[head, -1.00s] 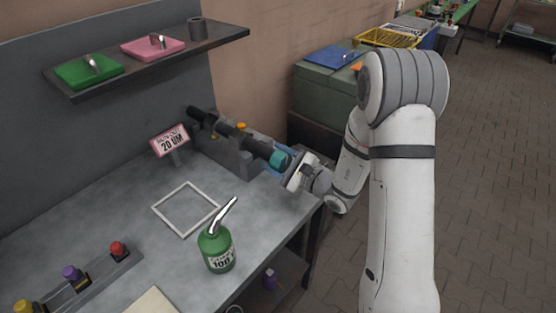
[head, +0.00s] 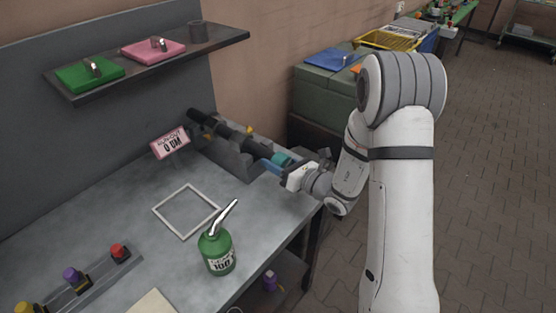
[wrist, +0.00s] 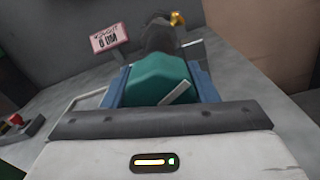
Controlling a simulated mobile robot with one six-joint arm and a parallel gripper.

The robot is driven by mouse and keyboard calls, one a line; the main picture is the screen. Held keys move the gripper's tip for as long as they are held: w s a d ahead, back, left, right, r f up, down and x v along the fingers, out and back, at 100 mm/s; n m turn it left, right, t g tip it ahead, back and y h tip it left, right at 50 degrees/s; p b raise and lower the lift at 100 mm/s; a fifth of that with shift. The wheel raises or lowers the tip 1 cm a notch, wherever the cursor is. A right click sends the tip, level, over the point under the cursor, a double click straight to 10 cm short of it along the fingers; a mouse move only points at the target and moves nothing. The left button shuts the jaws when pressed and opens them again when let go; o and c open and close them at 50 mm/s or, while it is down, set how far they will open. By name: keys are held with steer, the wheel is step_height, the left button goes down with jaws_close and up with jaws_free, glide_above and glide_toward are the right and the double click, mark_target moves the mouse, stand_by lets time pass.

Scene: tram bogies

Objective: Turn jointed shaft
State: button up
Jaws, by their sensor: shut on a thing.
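The jointed shaft (head: 228,132) is dark and lies in a grey stand at the back of the bench. Its near end is a teal grip (head: 281,159). My gripper (head: 277,164) is at that end, with its blue fingers on either side of the teal grip (wrist: 160,78) in the wrist view, shut on it. A pale pointer mark shows on the teal grip.
A green oil can (head: 216,250) stands near the bench's front edge. An empty white square frame (head: 186,209) lies mid-bench. A rack with red, purple and yellow knobs (head: 75,285) is at front left. A shelf (head: 150,65) above holds green and pink trays.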

steer(key=m+p, duration=0.2)
steer(key=m, duration=0.3)
steer(key=shift+s+m, duration=0.1)
steer(key=shift+m, duration=0.2)
steer(key=m+p, duration=0.3)
steer(key=m, duration=0.3)
steer(key=shift+p, duration=0.35)
steer(key=m+p, duration=0.3)
steer(key=m, duration=0.2)
steer(key=shift+m, duration=0.4)
steer(key=m+p, duration=0.3)
steer(key=m, duration=0.3)
steer(key=shift+f, duration=0.1)
steer(key=o, duration=1)
